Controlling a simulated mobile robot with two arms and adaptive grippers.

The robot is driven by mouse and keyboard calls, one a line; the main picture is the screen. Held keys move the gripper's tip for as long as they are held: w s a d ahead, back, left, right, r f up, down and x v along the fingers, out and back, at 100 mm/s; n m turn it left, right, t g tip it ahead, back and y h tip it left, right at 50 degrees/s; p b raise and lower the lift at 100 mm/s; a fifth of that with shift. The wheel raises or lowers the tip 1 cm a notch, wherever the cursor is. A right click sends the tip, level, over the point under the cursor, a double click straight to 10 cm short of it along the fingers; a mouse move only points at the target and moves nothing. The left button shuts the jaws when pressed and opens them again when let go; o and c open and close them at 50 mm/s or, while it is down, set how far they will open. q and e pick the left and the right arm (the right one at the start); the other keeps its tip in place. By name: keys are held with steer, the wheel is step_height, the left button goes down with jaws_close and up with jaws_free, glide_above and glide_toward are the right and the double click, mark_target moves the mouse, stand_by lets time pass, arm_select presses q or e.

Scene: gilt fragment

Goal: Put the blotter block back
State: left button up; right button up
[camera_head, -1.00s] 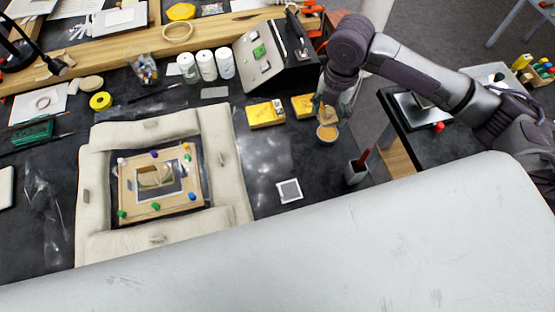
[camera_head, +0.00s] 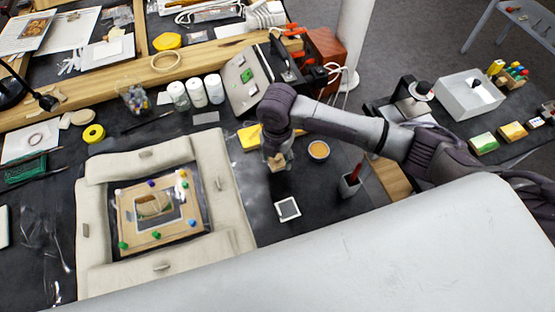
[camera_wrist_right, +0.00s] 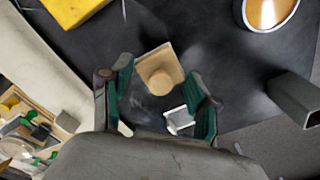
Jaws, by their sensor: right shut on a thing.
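My right gripper (camera_head: 278,157) is shut on a light wooden block with a round knob, the blotter block (camera_head: 277,165). In the right wrist view the block (camera_wrist_right: 178,60) sits between the green-padded fingers (camera_wrist_right: 160,88), knob facing the camera. The gripper holds it over the dark tabletop, just behind a small white-framed square with a grey middle (camera_head: 288,209). That square (camera_wrist_right: 181,121) shows close to the block in the wrist view, partly hidden by a finger. I cannot tell the block's height above the table. My left gripper is not in view.
A round dish with orange contents (camera_head: 318,150) stands right of the gripper. A grey holder with a red handle (camera_head: 349,185) is farther right. A yellow block (camera_head: 249,136) lies behind left. A padded cream frame (camera_head: 232,205) lies left. Dark table around the white square is clear.

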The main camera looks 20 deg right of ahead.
mark_target(278, 159)
step_height(278, 159, down, 2)
steer(key=shift+f+p, duration=0.2)
steer(key=shift+p, duration=0.1)
steer(key=shift+f, duration=0.4)
steer(key=o, duration=1.1)
steer(key=shift+c, duration=0.2)
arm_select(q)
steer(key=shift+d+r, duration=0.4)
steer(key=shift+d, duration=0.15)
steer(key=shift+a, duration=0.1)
arm_select(e)
steer(key=shift+r, duration=0.15)
step_height(278, 159, up, 12)
steer(key=shift+r+b, duration=0.1)
steer(key=shift+b, duration=0.8)
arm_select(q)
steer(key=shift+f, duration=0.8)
